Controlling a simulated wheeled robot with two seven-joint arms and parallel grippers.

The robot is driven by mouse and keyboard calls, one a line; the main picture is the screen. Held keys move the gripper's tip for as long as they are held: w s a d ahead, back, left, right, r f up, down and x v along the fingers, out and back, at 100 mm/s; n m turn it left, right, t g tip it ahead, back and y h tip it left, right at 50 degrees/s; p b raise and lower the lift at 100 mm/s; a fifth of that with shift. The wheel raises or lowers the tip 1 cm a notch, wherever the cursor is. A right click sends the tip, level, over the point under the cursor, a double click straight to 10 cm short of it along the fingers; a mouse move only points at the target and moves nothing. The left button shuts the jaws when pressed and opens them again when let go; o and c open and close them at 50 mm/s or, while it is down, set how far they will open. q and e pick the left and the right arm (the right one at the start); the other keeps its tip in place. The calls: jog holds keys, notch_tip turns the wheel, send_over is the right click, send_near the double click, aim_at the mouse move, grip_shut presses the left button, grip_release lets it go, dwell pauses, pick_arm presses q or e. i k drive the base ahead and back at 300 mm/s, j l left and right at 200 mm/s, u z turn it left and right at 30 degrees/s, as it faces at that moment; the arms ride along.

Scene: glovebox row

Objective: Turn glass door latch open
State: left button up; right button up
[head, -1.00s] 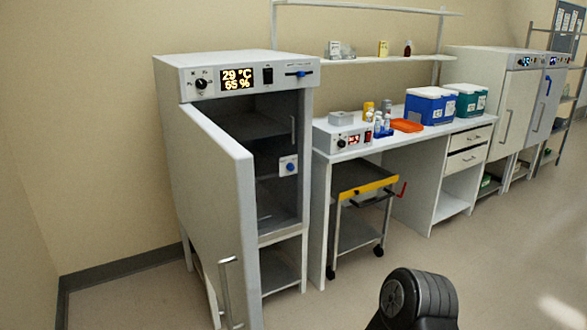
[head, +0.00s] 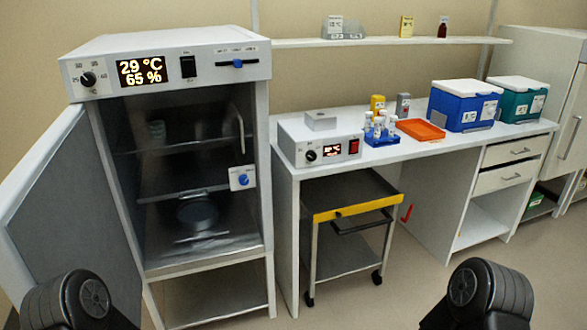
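The incubator (head: 258,120) stands at the left with its outer door (head: 50,200) swung open to the left. Behind it, a clear glass door appears to cover the chamber. A vertical handle (head: 240,135) shows near the right edge of the opening. Below the handle is the latch (head: 242,179), a blue knob on a small white plate at the right edge. The knob's exact turn is too small to tell. A dark round dish (head: 197,213) shows inside on the lower shelf. Only dark parts of my arms show at the bottom; neither gripper is in view.
A white bench (head: 400,150) stands to the right, with a control box (head: 330,147), an orange tray (head: 421,130) and blue and green coolers. A yellow-edged cart (head: 350,210) is under it. Floor between the cart and the right drawers is clear.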

aim_at(243, 180)
jog(key=i+l, duration=0.9)
jog(key=i, duration=0.2)
jog(key=i+l, duration=0.5)
jog(key=i+z, duration=0.05)
